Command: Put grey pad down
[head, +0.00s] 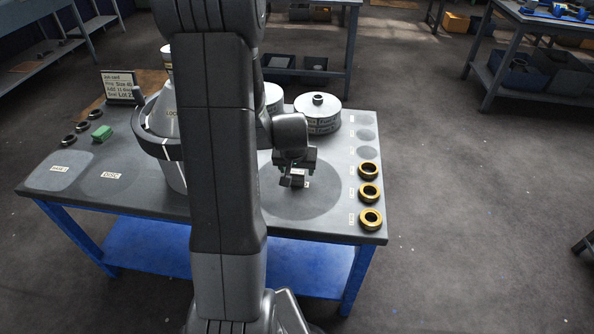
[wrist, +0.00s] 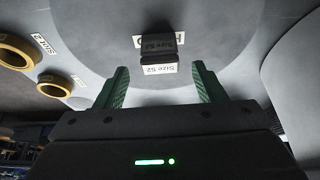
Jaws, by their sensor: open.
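A small dark grey block labelled "Size 52" (wrist: 158,50), which I take for the grey pad, shows in the wrist view on a large dark round patch of the table top. A white label lies just beyond it. My gripper (wrist: 160,72) is open, its two green fingers apart on either side with clear gaps. The block appears at or just past the fingertips. In the head view my gripper (head: 298,180) is low over the round dark patch (head: 325,200); the block is hard to tell from the gripper there.
Gold rings (head: 369,194) line the table's right edge. A stack of round labelled discs (head: 318,112) stands behind my gripper. A grey cone-topped vessel (head: 165,130), partly hidden by my arm, stands left. A green block (head: 102,133) and dark rings (head: 82,127) lie further left.

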